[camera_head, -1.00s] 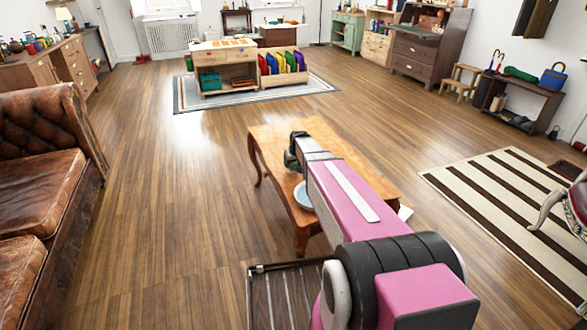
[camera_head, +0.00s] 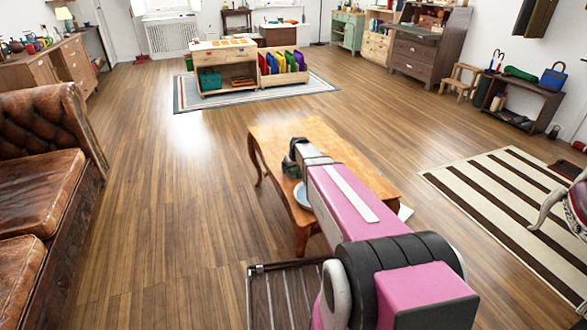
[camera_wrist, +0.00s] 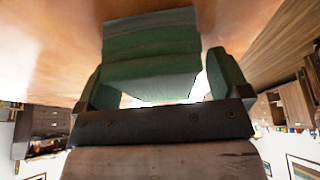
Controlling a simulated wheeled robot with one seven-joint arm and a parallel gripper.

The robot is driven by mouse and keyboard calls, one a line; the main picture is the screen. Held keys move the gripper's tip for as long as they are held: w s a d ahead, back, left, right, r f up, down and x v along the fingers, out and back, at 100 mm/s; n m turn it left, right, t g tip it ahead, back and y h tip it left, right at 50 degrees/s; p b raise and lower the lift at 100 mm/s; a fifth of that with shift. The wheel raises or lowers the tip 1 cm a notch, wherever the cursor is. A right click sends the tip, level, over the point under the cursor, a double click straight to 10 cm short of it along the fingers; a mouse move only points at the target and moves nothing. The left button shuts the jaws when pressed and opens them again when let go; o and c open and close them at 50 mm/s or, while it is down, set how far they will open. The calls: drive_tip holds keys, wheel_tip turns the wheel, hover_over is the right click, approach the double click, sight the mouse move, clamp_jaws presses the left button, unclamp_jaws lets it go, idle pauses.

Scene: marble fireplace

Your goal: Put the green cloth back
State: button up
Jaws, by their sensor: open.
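The green cloth (camera_wrist: 150,55) shows in the wrist view as a folded, layered dark green bundle against the orange-brown tabletop. My gripper (camera_wrist: 163,85) is open, with one finger on each side of the cloth. I cannot tell whether the fingers touch it. In the head view my gripper (camera_head: 293,158) is over the left part of the wooden table (camera_head: 285,130). A small dark green patch shows beside it, mostly hidden by my arm.
A pale blue plate (camera_head: 302,196) sits on the table near its left edge, partly behind my arm. A brown leather sofa (camera_head: 45,190) stands at the left. A striped rug (camera_head: 500,200) lies at the right. The wooden floor between sofa and table is clear.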

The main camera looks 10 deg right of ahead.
drive_tip(key=a+v, duration=0.1)
drive_tip(key=v, duration=1.1)
drive_tip(key=s+f+g, duration=0.1)
drive_tip(key=s, duration=0.8)
drive_tip(key=s+f+m+g, duration=0.1)
drive_tip(key=s+f+g, duration=0.1)
drive_tip(key=s, duration=0.7)
drive_tip(key=s+f+m+g, duration=0.1)
drive_tip(key=s+f, duration=0.1)
drive_tip(key=s, duration=0.7)
drive_tip(key=shift+s+d+h, duration=0.1)
drive_tip(key=shift+s+h, duration=0.25)
drive_tip(key=shift+h, duration=0.05)
